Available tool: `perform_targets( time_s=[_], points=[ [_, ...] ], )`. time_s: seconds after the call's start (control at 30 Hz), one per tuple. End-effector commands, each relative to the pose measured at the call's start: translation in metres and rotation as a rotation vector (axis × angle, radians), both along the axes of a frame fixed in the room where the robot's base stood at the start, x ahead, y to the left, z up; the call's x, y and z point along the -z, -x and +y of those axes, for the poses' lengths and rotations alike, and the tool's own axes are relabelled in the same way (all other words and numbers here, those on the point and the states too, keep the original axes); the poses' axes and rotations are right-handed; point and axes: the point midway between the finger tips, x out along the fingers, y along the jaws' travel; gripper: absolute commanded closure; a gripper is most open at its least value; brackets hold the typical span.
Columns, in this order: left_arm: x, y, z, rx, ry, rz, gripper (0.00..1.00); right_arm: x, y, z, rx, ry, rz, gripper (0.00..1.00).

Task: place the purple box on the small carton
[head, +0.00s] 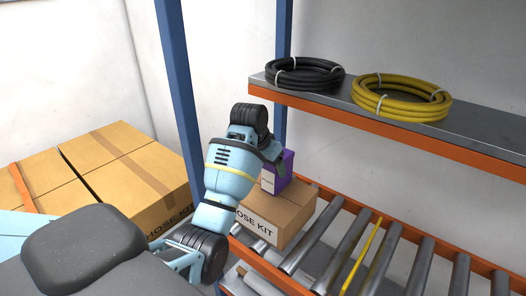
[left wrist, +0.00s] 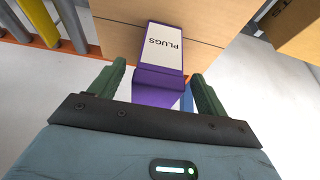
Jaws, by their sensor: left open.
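The purple box (head: 289,158) stands upright over the top of the small brown carton (head: 290,210), which is marked HOSE KIT and sits on the roller shelf. It appears to rest on the carton, but the arm partly hides its base. The left wrist view shows the box (left wrist: 158,78) with its white PLUGS label, in front of a brown carton surface (left wrist: 115,35). My left gripper (head: 278,165) is open at the box. Its green fingers (left wrist: 157,76) lie on either side of the box, with visible gaps. My right gripper is not in view.
A grey upper shelf (head: 470,123) with an orange edge holds a black hose coil (head: 303,75) and a yellow one (head: 400,97). Blue posts (head: 180,90) stand beside my arm. Bare rollers (head: 345,255) lie right of the carton. Large cartons (head: 110,165) stand left.

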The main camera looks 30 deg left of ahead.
Motion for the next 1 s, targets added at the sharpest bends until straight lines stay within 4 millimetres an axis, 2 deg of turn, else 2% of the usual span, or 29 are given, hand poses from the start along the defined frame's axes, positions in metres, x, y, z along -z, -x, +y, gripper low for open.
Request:
perform_targets(
  time_s=[0.03, 0.27, 0.6, 1.0],
  points=[
    [-0.013, 0.004, 0.001, -0.001, -0.002, -0.007, 0.24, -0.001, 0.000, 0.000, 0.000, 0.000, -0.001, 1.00],
    [-0.058, 0.023, 0.004, -0.001, -0.008, -0.005, 0.24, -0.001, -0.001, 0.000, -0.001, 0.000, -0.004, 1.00],
    [-0.074, 0.025, 0.004, 0.001, -0.009, -0.018, 0.24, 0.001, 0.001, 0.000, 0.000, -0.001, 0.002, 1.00],
    [-0.075, 0.031, 0.002, 0.000, 0.000, -0.001, 0.24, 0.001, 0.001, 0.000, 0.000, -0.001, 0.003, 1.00]
  ],
)
